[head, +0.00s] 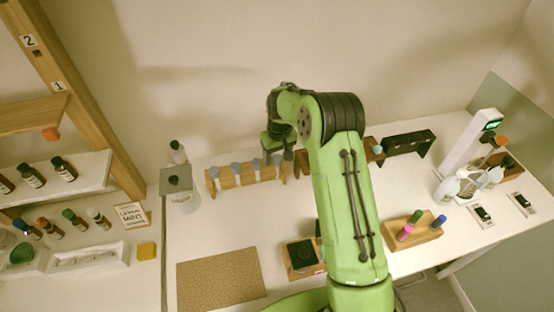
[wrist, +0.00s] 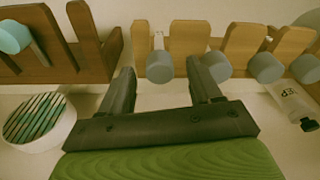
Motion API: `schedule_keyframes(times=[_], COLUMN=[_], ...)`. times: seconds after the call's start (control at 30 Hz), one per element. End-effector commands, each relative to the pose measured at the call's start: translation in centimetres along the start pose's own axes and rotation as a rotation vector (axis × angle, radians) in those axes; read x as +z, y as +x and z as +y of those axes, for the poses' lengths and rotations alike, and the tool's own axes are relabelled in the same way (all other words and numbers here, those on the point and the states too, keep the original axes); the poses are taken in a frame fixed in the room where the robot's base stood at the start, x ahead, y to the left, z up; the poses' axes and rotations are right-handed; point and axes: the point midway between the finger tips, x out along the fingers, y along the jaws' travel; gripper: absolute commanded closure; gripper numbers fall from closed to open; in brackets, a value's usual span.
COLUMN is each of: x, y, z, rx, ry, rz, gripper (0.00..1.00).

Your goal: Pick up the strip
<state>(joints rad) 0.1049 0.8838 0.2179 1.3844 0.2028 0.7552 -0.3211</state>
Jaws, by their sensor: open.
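A thin pale upright piece, perhaps the strip (wrist: 158,41), shows in the wrist view in a gap of the light wooden rack (wrist: 187,40), just above a grey round knob (wrist: 159,67). It is small and I cannot be sure what it is. My gripper (wrist: 161,78) is open, its two dark fingers apart with the grey knob between them in the picture. Nothing is visibly held. In the head view my gripper (head: 279,155) hangs over the right part of the light rack (head: 232,182); the strip cannot be made out there.
A darker wooden rack (wrist: 62,55) with a pale blue knob stands left in the wrist view. A white round slatted container (wrist: 38,120) and a small labelled tube (wrist: 292,104) are nearby. A tan mat (head: 220,278) lies in front. My arm hides the table's middle.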

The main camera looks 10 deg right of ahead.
Motion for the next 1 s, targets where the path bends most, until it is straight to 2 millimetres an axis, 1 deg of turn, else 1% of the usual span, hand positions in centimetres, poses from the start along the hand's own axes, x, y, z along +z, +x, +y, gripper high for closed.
schedule_keyframes(times=[0.07, 0.23, 0.5, 0.57, 0.87, 0.97, 1.0], x=[0.0, 0.0, 0.0, 0.0, -0.1, -0.2, -0.3], y=[0.4, 0.5, 0.4, 0.4, 0.1, -0.9, -1.5], z=[0.0, 0.0, 0.0, 0.0, 0.0, 0.0, 0.0], rx=[0.000, 0.001, 0.000, 0.000, 0.001, 0.001, 0.001], ry=[0.000, 0.000, 0.000, 0.000, 0.000, 0.000, 0.000], rz=[0.001, 0.002, 0.001, 0.001, 0.002, 0.003, 0.005], gripper=[0.37, 0.37, 0.78, 0.87, 0.87, 0.87, 0.87])
